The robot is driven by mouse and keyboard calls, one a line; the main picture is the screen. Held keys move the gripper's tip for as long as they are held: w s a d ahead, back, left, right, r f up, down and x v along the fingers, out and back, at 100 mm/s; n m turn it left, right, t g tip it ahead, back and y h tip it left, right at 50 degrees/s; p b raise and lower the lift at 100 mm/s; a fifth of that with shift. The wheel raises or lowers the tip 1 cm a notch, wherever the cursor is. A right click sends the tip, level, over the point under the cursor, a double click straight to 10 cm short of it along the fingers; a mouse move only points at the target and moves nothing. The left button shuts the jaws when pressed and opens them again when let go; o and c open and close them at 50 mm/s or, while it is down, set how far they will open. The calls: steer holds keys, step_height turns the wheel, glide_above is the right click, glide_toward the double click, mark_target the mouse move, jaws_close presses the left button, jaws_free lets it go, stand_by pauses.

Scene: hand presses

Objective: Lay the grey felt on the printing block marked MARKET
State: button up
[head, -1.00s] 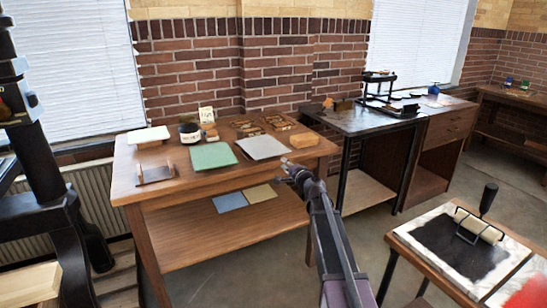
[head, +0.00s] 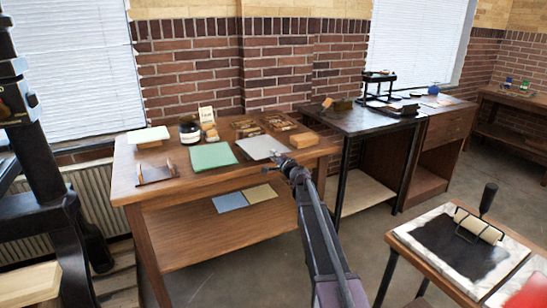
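A flat grey sheet, which looks like the grey felt (head: 262,147), lies on the wooden table (head: 180,187) between a green sheet and a small wooden block. My gripper (head: 289,165) is at the table's front right edge, just in front of the grey sheet's right corner and apart from it as far as I can see. The fingers are small and dark, and their opening is unclear. I see nothing held. No MARKET marking is readable, so I cannot tell which thing is that printing block.
A green sheet (head: 208,157), a jar (head: 189,130), a small wooden block (head: 303,140) and type trays (head: 278,122) share the table. Blue (head: 229,201) and tan (head: 260,194) sheets lie on its lower shelf. An inking slab (head: 458,247) with a roller stands at right.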

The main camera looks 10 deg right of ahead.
steer(key=shift+w, duration=0.1)
jaws_close()
step_height(320, 180, up, 3)
steer(key=p, duration=0.3)
stand_by(0.4)
steer(key=s+d+r+p, duration=0.2)
steer(key=s+r+p, duration=0.1)
steer(key=s, duration=0.3)
steer(key=shift+s+d, duration=0.25)
steer(key=shift+s, duration=0.05)
stand_by(1.1)
